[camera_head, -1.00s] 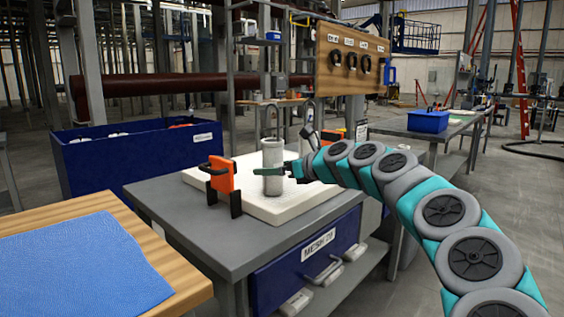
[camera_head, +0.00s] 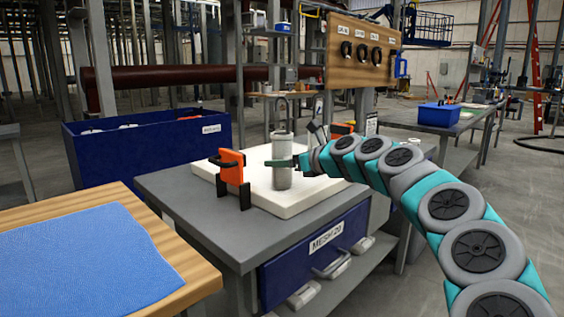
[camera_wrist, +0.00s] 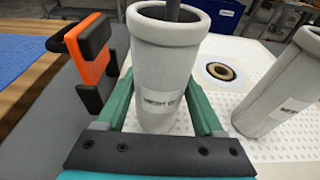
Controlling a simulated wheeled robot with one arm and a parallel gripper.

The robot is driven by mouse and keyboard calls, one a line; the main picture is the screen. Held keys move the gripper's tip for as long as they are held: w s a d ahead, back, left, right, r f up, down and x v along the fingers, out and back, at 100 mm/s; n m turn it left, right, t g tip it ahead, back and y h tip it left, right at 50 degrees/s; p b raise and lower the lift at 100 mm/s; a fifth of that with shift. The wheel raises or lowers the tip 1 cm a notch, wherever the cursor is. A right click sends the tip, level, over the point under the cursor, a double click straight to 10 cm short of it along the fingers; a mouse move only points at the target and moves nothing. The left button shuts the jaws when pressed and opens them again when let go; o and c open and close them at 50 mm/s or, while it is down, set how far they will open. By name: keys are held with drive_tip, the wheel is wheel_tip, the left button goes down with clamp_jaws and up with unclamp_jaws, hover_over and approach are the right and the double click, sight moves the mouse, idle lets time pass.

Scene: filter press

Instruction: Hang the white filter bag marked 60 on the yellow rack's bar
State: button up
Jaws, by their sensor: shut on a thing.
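A pale grey-white filter bag (camera_head: 282,147), a tall cylinder with a thick rim, stands upright between the green fingers of my gripper (camera_head: 281,163). In the wrist view the fingers of the gripper (camera_wrist: 160,103) are shut on both sides of the bag (camera_wrist: 166,55). Its label begins with "MESH"; the number is not readable. A second similar bag (camera_wrist: 285,85) leans at the right of the wrist view, apart from my gripper. The held bag is over the white perforated pad (camera_head: 316,199); I cannot tell whether it touches. I cannot make out a yellow rack bar.
An orange block in a black holder (camera_head: 231,166) stands left of the bag. The grey bench (camera_head: 200,216) has a blue "MESH 20" drawer (camera_head: 300,262). A blue bin (camera_head: 150,155) stands behind left, a wooden table with blue mat (camera_head: 80,260) at front left. A pegboard (camera_head: 345,70) is behind.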

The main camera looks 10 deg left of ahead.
sight(290, 142)
drive_tip(key=shift+c, duration=1)
drive_tip(key=shift+r, duration=0.15)
drive_tip(key=shift+r, duration=2.3)
